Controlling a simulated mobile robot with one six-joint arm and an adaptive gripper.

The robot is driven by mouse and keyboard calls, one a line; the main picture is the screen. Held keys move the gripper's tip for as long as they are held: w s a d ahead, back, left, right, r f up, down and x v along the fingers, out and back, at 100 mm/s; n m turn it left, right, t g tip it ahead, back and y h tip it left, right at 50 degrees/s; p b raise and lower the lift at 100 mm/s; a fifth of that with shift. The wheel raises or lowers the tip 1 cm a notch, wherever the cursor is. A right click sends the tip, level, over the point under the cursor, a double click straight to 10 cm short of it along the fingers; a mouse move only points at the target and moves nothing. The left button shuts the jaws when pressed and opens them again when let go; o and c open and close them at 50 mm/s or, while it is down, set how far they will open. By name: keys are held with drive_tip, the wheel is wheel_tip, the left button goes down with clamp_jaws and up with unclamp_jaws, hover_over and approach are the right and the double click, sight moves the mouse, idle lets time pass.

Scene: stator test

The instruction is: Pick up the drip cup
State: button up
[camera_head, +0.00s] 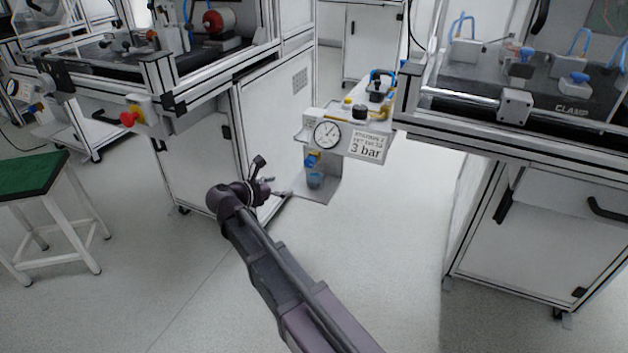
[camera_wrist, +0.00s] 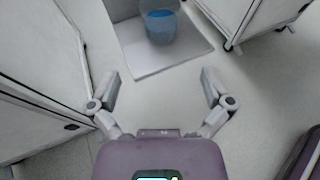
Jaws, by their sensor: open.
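The drip cup (camera_wrist: 161,27) is a clear bluish cup with blue liquid or a blue bottom. It stands on a light grey shelf plate (camera_wrist: 150,62) at the top of the wrist view. In the head view the cup (camera_head: 315,180) is small, under the gauge panel, on the plate (camera_head: 322,194). My gripper (camera_wrist: 165,82) is open and empty, with its two fingers pointing towards the cup and apart from it. In the head view my gripper (camera_head: 280,187) is left of the cup, and its fingers are hard to make out.
The pressure gauge panel (camera_head: 345,135) marked 3 bar overhangs the cup. A white cabinet (camera_head: 200,150) stands close on the left and another (camera_head: 530,220) on the right. A green-topped stool (camera_head: 30,173) is at far left.

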sight(308, 179)
drive_tip(key=b+x, duration=0.2)
drive_tip(key=x, duration=0.5)
drive_tip(key=shift+f, duration=0.1)
drive_tip(key=shift+w+d+f, duration=0.1)
drive_tip(key=shift+w+d, duration=0.3)
drive_tip(key=shift+w, duration=0.05)
drive_tip(key=shift+b+x, duration=0.85)
drive_tip(key=shift+x, duration=1.75)
drive_tip(key=shift+c, duration=0.2)
drive_tip(key=c, duration=0.9)
drive_tip(key=shift+o, duration=0.2)
